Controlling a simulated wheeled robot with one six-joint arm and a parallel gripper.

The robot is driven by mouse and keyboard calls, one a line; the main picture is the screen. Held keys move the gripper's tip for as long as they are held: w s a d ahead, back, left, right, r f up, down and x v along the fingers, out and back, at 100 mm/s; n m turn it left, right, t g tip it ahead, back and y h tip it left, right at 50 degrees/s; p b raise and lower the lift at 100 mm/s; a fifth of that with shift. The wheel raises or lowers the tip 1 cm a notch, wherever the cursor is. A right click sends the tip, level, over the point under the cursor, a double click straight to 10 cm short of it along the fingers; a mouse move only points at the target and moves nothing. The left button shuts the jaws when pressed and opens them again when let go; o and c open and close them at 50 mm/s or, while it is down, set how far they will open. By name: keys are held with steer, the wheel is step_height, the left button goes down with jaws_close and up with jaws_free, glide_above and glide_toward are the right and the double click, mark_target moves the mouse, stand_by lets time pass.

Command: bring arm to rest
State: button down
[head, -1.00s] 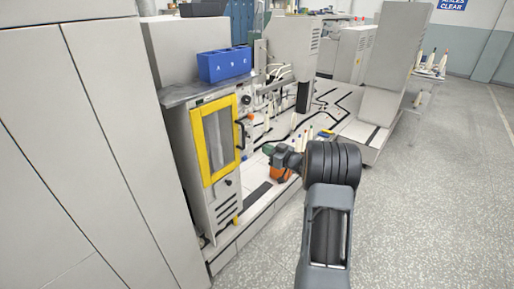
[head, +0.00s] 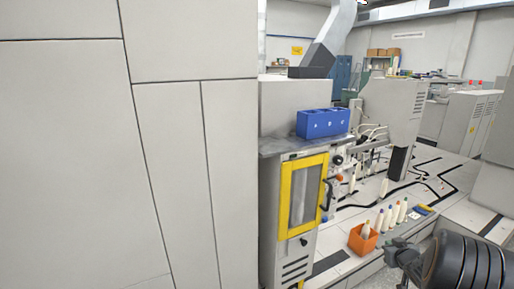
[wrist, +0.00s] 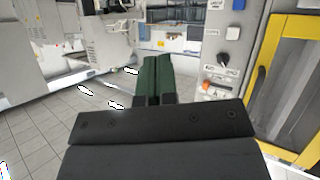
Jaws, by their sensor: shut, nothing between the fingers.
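My gripper (wrist: 157,80) shows in the wrist view with its two green fingers side by side and closed, nothing between them. In the head view my arm is at the lower right corner, and the gripper end (head: 392,250) is partly hidden by the dark wrist joint. It is to the right of an orange bin (head: 362,240) and apart from it. The bin holds a white bobbin. Several bobbins (head: 389,217) stand upright on the pale deck behind my gripper.
A cabinet with a yellow-framed door (head: 323,195) stands left of the orange bin; the frame also shows at the right in the wrist view (wrist: 262,130). A blue box (head: 322,123) marked with letters sits on top. Large grey panels (head: 190,120) fill the left.

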steer(key=s+a+r+m+g+h+p, duration=0.1)
steer(key=s+a+r+m+g+p, duration=0.15)
steer(key=s+a+r+g, duration=0.35)
steer(key=s+a+r+m+g+p, duration=0.1)
steer(key=s+a+r+g+p, duration=0.2)
steer(key=s+a, duration=0.6)
steer(key=s+a+r+n+y+p, duration=0.1)
steer(key=s+a+r, duration=0.3)
steer(key=a, duration=0.4)
steer(key=s+a+r+n+y+p, duration=0.2)
steer(key=s+a+r+p, duration=0.1)
steer(key=s+a+r, duration=0.2)
step_height(320, 180, up, 2)
steer(key=a, duration=0.2)
steer(key=shift+s+a+r+p, duration=0.2)
steer(key=shift+s+a+p, duration=0.05)
steer(key=shift+a+p, duration=0.15)
